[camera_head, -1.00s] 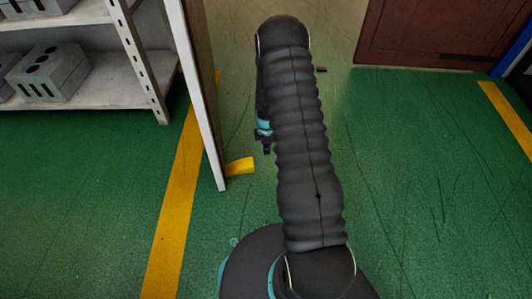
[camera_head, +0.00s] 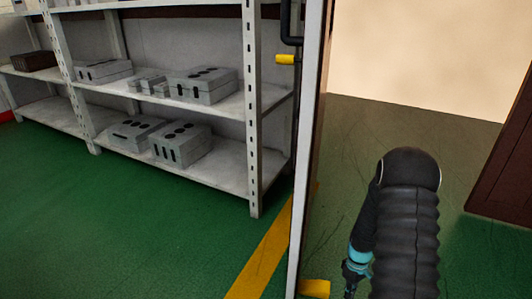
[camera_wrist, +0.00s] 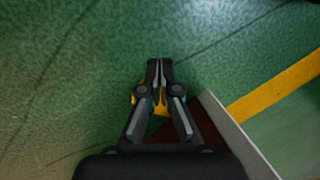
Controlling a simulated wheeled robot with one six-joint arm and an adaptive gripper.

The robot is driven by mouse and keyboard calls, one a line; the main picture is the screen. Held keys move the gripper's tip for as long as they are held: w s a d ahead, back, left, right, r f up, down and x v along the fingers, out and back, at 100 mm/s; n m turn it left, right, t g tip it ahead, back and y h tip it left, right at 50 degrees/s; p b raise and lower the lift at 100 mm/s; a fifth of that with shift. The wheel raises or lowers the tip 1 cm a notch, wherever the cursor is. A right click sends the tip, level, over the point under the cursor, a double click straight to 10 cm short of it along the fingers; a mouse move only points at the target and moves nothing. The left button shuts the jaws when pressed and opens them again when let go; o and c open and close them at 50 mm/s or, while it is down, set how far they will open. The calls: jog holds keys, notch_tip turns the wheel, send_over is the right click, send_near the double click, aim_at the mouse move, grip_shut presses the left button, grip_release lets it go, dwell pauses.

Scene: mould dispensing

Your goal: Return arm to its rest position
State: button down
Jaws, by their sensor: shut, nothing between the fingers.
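My arm shows at the lower right of the head view, with its ribbed dark sleeve in front of the floor. My gripper (camera_wrist: 159,68) points down over the green floor in the wrist view. Its two fingers meet at the tips, shut, with nothing between them. In the head view only a small dark part of the wrist with a teal band shows beside the arm, and the fingertips are not clear there.
A grey shelf rack (camera_head: 254,110) with several grey mould blocks (camera_head: 180,143) stands at the left. An open door (camera_head: 307,150) with a yellow wedge (camera_head: 314,288) is close left of my arm. A brown panel (camera_head: 503,165) stands at the right.

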jog(key=s+a+r+m+t+p, duration=0.2)
jog(key=s+a+r, duration=0.2)
jog(key=r, duration=1.3)
jog(key=s+a+r+m+t+p, duration=0.2)
jog(key=s+r, duration=0.7)
jog(key=r, duration=0.7)
jog(key=s+a+r+m+t+p, duration=0.2)
jog(key=s+a+r, duration=0.4)
jog(key=r, duration=1.1)
jog(key=shift+s+r+t+h+p, duration=0.3)
jog(key=shift+s+t+p, duration=0.35)
jog(key=shift+t, duration=0.45)
jog(key=shift+w, duration=0.1)
